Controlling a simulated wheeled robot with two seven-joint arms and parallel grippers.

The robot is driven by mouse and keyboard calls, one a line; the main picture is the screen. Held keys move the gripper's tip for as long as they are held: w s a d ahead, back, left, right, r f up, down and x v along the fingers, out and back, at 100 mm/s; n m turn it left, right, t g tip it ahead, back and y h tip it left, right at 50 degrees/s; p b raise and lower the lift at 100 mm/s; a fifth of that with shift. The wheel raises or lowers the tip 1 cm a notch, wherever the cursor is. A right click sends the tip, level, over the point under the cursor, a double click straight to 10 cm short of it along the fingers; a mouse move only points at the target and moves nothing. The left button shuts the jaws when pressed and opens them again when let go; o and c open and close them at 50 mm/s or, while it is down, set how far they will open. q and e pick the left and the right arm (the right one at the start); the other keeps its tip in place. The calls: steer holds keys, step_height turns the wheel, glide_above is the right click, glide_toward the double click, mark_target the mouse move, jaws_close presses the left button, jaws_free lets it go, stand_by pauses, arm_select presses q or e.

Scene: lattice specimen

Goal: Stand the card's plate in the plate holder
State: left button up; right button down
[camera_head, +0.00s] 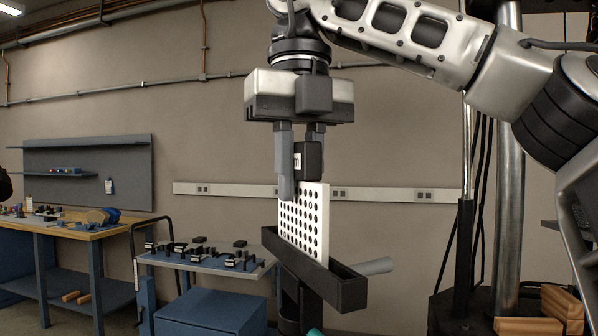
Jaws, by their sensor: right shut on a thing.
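A white plate (303,222) with rows of black round holes stands upright on edge. It has a black block (308,160) with a white label at its top. My right gripper (299,182) points down from above and is shut on the plate at this block. The plate's lower edge is hidden behind the near wall of a long black trough (340,285), apparently the plate holder. I cannot tell whether the plate rests on its floor or hangs just above it.
A grey cart (205,262) with several small black parts stands behind, left of the trough. Further left is a workbench (75,230) with a blue back panel; a small white tag (108,186) hangs there. Wooden blocks (545,312) lie at lower right.

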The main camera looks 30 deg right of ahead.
steer(key=shift+f, duration=0.1)
steer(key=c, duration=0.8)
jaws_free()
steer(key=shift+o, duration=0.2)
steer(key=shift+r+p, duration=1.05)
steer(key=shift+r, duration=1.5)
